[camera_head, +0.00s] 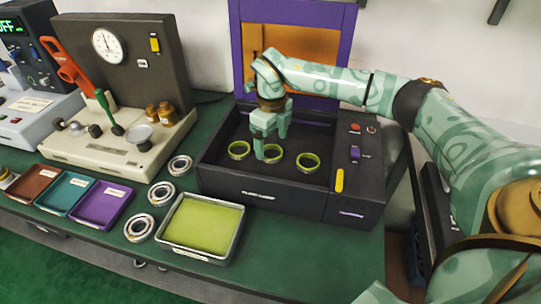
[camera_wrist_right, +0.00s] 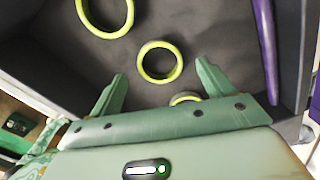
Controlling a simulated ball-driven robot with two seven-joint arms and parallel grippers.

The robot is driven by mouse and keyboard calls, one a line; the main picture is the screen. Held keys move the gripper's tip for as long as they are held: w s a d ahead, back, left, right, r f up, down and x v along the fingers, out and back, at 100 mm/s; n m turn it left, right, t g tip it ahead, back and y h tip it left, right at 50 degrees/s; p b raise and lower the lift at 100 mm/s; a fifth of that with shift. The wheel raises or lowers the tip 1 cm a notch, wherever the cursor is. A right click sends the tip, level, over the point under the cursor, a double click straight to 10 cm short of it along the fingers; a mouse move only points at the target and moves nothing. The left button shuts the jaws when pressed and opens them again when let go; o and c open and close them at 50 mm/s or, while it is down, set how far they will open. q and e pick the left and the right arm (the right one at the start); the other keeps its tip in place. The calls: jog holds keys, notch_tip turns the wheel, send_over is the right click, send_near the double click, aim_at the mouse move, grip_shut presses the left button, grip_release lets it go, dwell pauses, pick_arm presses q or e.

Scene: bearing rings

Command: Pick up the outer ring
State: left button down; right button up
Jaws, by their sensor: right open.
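Several yellow-green rings lie in the dark open box: a left ring (camera_head: 229,152), a middle ring (camera_head: 281,154) partly behind my gripper, and a right ring (camera_head: 316,160). My right gripper (camera_head: 266,153) is open and points down into the box at the middle ring. In the right wrist view, one whole ring (camera_wrist_right: 143,64) lies between and beyond the open fingers (camera_wrist_right: 161,70). Another ring (camera_wrist_right: 83,20) is cut by the top edge, and a third ring (camera_wrist_right: 184,97) is partly hidden by the gripper body. Nothing is between the fingers. My left gripper is not in view.
The box's walls (camera_head: 212,165) surround the rings, with a control panel (camera_head: 355,160) at its right. Silver bearings (camera_head: 161,193) and a yellow-green-lined tray (camera_head: 205,225) stand left of it. A gauge machine (camera_head: 120,70) and coloured bins (camera_head: 100,205) are farther left.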

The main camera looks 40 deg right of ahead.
aim_at(272, 151)
notch_tip(272, 151, down, 3)
jog(key=shift+f+b, duration=0.1)
jog(key=shift+b, duration=0.2)
jog(key=shift+r, duration=0.2)
jog(key=c, duration=1.1)
